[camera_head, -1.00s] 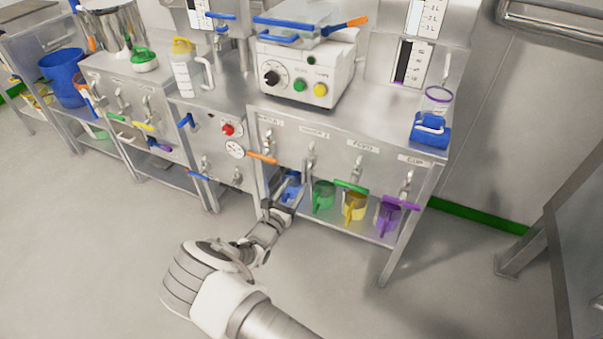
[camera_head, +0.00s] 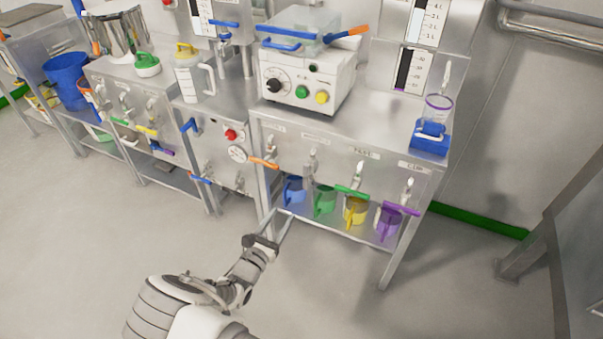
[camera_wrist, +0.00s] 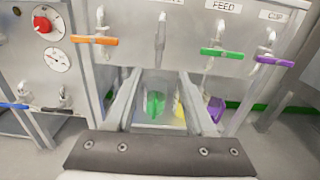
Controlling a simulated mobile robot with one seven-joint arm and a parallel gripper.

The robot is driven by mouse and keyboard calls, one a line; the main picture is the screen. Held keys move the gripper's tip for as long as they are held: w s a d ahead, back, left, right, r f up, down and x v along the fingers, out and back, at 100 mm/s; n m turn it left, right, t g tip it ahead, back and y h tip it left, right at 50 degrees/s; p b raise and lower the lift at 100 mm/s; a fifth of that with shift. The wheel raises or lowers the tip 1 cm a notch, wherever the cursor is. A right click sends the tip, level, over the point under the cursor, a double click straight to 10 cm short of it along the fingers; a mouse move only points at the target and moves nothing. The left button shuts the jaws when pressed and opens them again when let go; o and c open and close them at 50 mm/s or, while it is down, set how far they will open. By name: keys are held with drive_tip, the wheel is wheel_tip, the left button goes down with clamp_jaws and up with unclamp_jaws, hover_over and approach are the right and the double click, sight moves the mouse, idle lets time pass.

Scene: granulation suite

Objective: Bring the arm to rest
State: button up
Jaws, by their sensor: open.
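My gripper (camera_head: 280,217) is open, in front of the lower shelf of the steel bench. Its two fingers also show in the wrist view (camera_wrist: 160,75), spread apart with nothing held between them. The blue jug (camera_head: 293,190) stands on the lower shelf, just beyond the fingers. A green jug (camera_head: 324,200), a yellow jug (camera_head: 355,211) and a purple jug (camera_head: 389,221) stand in a row to its right. The green jug shows between the fingers in the wrist view (camera_wrist: 155,103), further back.
Taps with coloured handles (camera_head: 352,192) hang above the jugs. The orange tap handle (camera_head: 263,163) is above my gripper. A bench leg (camera_head: 265,190) stands close to the fingers. The floor (camera_head: 90,240) to the left is open.

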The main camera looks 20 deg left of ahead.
drive_tip(key=shift+w+r, duration=0.1)
drive_tip(key=w+d+r+m+g+h, duration=0.1)
drive_tip(key=d+r+m+g+h, duration=0.45)
drive_tip(key=d+r+m, duration=0.7)
drive_tip(key=d+r+m+g+h, duration=0.2)
drive_tip(key=d+r+m+g, duration=0.75)
drive_tip(key=d, duration=0.65)
drive_tip(key=s+d+r+m+t+y, duration=0.1)
drive_tip(key=s+d+r+m+y, duration=0.35)
drive_tip(key=s+r+m, duration=0.35)
drive_tip(key=s+d+r+m+t+y, duration=0.1)
drive_tip(key=s+d+r+m+y, duration=0.45)
drive_tip(key=s, duration=0.45)
wheel_tip(320, 180, up, 16)
drive_tip(key=h+p, duration=0.1)
drive_tip(key=p, duration=1.3)
drive_tip(key=shift+s+d+t, duration=0.15)
drive_tip(key=shift+s+t, duration=0.15)
drive_tip(key=shift+s, duration=0.05)
